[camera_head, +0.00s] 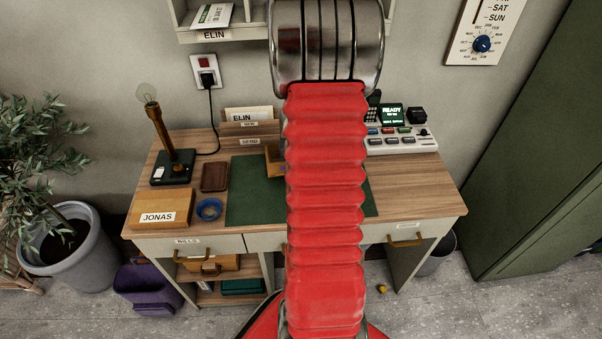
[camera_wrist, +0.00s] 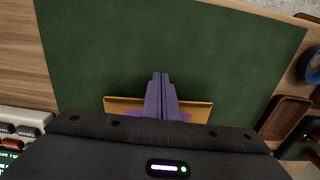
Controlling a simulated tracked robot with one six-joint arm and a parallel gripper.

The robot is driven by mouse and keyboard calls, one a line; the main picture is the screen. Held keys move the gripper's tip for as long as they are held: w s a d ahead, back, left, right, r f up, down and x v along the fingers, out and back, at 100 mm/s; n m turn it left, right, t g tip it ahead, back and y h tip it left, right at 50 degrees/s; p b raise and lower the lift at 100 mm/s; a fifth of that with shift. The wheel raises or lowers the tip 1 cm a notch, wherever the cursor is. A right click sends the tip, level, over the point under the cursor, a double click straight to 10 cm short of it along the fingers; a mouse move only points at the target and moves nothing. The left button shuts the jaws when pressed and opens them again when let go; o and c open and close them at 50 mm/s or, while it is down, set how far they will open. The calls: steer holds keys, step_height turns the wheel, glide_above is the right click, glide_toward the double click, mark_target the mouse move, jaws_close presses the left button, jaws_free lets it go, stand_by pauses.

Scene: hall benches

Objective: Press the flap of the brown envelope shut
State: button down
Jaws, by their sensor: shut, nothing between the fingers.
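The brown envelope (camera_wrist: 125,103) lies on the green desk mat (camera_wrist: 170,45). In the wrist view only a strip of it shows, mostly behind my gripper body. In the head view a corner of it (camera_head: 273,161) shows left of my red arm; the arm hides the rest. My gripper (camera_wrist: 160,75) has purple fingers, shut together and empty. They cross in front of the envelope, and their tips appear past its edge over bare mat. I cannot tell whether they touch anything or how the flap lies. The fingers are hidden in the head view.
A lamp (camera_head: 175,165), a brown tray (camera_head: 215,177), a blue tape ring (camera_head: 209,209) and a JONAS box (camera_head: 160,208) stand left of the mat (camera_head: 245,195). A button console (camera_head: 400,138) stands at back right. The desk's right side (camera_head: 420,185) is clear.

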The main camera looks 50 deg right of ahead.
steer(key=shift+w+d, duration=0.15)
steer(key=shift+w+d, duration=1.3)
steer(key=shift+w, duration=0.05)
steer(key=shift+w+d+r, duration=0.1)
steer(key=shift+w+d, duration=0.45)
steer(key=shift+d, duration=0.05)
steer(key=shift+w+d, duration=0.2)
steer(key=shift+w, duration=0.05)
steer(key=shift+w+d+f, duration=0.2)
steer(key=shift+w+d, duration=0.4)
steer(key=shift+w, duration=0.05)
steer(key=shift+s+a, duration=0.1)
stand_by(0.9)
